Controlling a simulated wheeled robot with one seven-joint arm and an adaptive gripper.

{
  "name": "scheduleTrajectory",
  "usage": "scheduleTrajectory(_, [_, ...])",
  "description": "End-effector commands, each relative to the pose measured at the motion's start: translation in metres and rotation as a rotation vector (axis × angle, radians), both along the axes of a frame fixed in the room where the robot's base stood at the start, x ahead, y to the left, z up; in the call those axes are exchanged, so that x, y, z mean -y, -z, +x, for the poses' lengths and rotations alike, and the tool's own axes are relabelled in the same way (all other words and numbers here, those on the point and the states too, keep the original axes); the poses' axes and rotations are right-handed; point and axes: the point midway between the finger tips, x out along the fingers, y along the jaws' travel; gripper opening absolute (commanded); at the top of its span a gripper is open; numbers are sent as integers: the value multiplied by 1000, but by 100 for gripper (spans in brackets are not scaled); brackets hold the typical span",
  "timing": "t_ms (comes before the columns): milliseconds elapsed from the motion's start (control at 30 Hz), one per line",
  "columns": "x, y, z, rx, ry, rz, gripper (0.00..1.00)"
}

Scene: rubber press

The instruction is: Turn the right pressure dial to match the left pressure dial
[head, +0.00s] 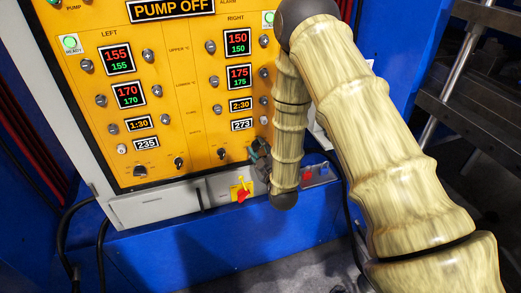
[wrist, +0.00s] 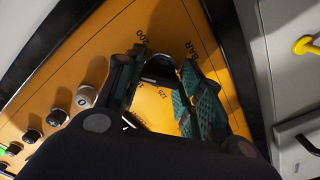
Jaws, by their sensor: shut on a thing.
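The orange panel (head: 180,100) has a LEFT and a RIGHT column. The left pressure dial appears to be the black knob (head: 140,170) at the lower left; its setting is too small to read. My gripper (head: 259,150) is at the panel's lower right edge, partly hidden by my arm. In the wrist view my gripper (wrist: 158,75) has its two teal-padded fingers shut on the black knob of the right pressure dial (wrist: 160,66). Marks such as 200, 125 and BAR show around it. Its pointer is hard to make out.
Other small knobs (wrist: 58,116) lie to the left in the wrist view. A yellow-and-red switch (head: 240,191) sits below the panel, with a yellow handle (wrist: 306,46) at the right in the wrist view. A metal press frame (head: 455,85) stands at the right.

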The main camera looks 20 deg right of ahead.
Motion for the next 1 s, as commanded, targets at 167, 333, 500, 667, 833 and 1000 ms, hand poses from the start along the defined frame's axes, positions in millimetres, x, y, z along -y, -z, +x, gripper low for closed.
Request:
scheduleTrajectory(167, [3, 0, 0, 0, 2, 8, 13])
scheduleTrajectory(333, [2, 2, 0, -1, 2, 55, 13])
scheduleTrajectory(500, [1, 2, 1, -3, 3, 157, 13])
scheduleTrajectory(667, [1, 3, 0, -7, 2, 292, 13])
scheduleTrajectory(833, [1, 3, 0, -13, 3, 449, 13])
scheduleTrajectory(1000, [1, 2, 0, -16, 2, 594, 13])
